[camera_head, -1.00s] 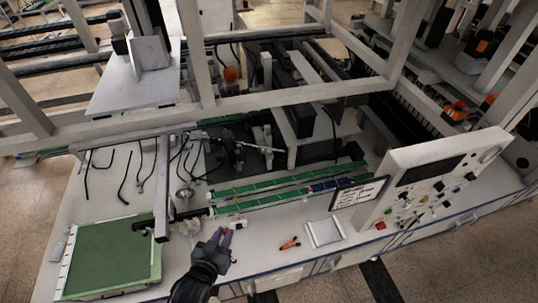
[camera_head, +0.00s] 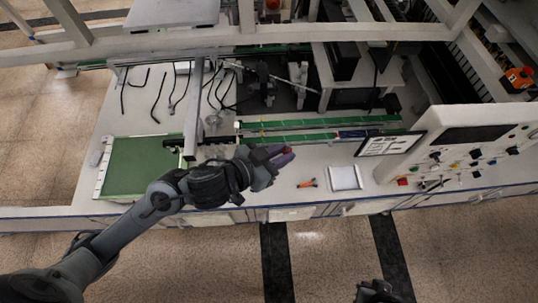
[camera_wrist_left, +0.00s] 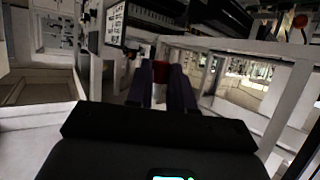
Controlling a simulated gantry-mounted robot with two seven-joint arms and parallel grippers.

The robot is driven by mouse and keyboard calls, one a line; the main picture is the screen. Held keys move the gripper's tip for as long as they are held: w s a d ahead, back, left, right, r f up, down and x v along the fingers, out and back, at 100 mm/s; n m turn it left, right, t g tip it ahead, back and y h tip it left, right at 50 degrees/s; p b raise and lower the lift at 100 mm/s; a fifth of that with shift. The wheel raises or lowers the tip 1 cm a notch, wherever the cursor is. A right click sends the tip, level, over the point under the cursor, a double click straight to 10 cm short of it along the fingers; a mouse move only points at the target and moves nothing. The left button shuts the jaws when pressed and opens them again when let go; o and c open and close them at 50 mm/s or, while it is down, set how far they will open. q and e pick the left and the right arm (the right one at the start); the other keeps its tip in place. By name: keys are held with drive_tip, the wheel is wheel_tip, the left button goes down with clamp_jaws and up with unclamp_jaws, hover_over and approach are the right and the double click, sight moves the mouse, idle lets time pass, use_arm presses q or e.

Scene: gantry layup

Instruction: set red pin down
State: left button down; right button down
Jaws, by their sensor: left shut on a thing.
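My left gripper (camera_head: 284,154) reaches in from the left and is above the white bench near the green strips. Its two purple fingers also show in the left wrist view (camera_wrist_left: 161,88). They are shut on the red pin (camera_wrist_left: 160,68), of which only a small red part shows between the fingertips. A bit of the red pin (camera_head: 287,149) also shows at the fingers in the head view. The rest of the pin is hidden by the fingers. A dark part of my right arm shows at the bottom edge of the head view; its fingers cannot be made out.
The green board (camera_head: 140,165) lies on the bench at left. Long green strips (camera_head: 320,123) run behind the gripper. An orange tool (camera_head: 307,183) and a white tray (camera_head: 345,177) lie to its right. The control panel (camera_head: 460,150) stands farther right. Bare bench shows around the tool.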

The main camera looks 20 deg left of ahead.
use_arm(q)
drive_tip(key=d+r+m+g+h, duration=0.1)
drive_tip(key=d+r+m+h, duration=0.1)
drive_tip(key=d+r, duration=0.25)
drive_tip(key=shift+w+d+f+m+g+h, duration=1.6)
drive_tip(key=shift+w+d+f+m+g, duration=0.4)
drive_tip(key=shift+m+g, duration=0.3)
wheel_tip(320, 180, up, 11)
drive_tip(key=w+d+n+t+y, duration=0.2)
drive_tip(key=n+t+y, duration=0.5)
drive_tip(key=n+y, duration=0.5)
wheel_tip(320, 180, down, 12)
drive_tip(key=a+m+h, duration=0.2)
drive_tip(key=h, duration=0.1)
drive_tip(key=s+a+f+n+y, duration=0.1)
drive_tip(key=s+a+f, duration=0.1)
drive_tip(key=a+f, duration=0.5)
drive_tip(key=s+a+f+n+y, duration=0.1)
drive_tip(key=s+a+f, duration=0.2)
drive_tip(key=a+f, duration=0.4)
drive_tip(key=a, duration=0.5)
drive_tip(key=shift+s+y, duration=0.2)
drive_tip(key=shift+y, duration=0.2)
drive_tip(key=shift+d, duration=0.1)
